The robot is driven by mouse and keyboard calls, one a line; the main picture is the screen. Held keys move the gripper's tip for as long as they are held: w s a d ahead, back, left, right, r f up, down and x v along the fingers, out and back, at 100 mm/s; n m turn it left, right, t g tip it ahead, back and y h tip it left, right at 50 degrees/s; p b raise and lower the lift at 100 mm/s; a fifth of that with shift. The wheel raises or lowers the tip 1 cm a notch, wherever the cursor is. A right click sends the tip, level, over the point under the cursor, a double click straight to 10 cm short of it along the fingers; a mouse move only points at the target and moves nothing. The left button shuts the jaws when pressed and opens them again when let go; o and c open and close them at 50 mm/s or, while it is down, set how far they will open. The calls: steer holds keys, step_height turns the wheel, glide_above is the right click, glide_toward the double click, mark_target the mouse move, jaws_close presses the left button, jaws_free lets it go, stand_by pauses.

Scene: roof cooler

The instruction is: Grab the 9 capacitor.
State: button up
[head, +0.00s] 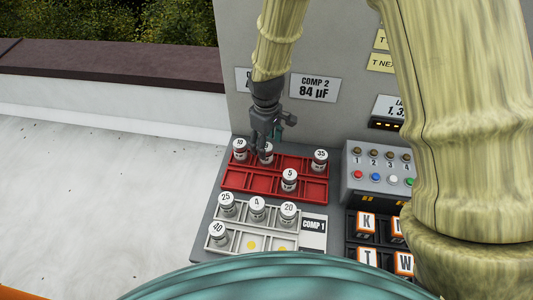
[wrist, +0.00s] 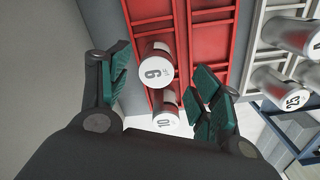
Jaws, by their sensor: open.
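The 9 capacitor (wrist: 155,70) is a silver can with a white top in the red tray (wrist: 215,50). In the wrist view it lies between the two teal-padded fingers of my gripper (wrist: 160,88), with gaps on both sides. My gripper is open. In the head view the gripper (head: 264,146) is over the back row of the red tray, and its fingers partly hide the 9 capacitor (head: 267,158). The 10 capacitor (wrist: 166,113) stands beside it, close to the fingers; it also shows in the head view (head: 240,154).
The red tray also holds the 35 (head: 319,163) and 5 (head: 289,183) capacitors. A white tray (head: 272,236) in front holds several more. A button box (head: 378,178) and lettered blocks (head: 366,226) stand at right. A grey panel with labels (head: 314,88) rises behind.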

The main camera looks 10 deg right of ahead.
mark_target(267, 147)
steer(key=shift+w+f+p, duration=0.25)
steer(key=shift+f+p, duration=0.15)
steer(key=shift+f, duration=0.45)
step_height(267, 147, down, 2)
steer(key=shift+s+d+p, duration=0.1)
steer(key=shift+p, duration=0.4)
steer(key=shift+f, duration=0.6)
steer(key=c, duration=1.2)
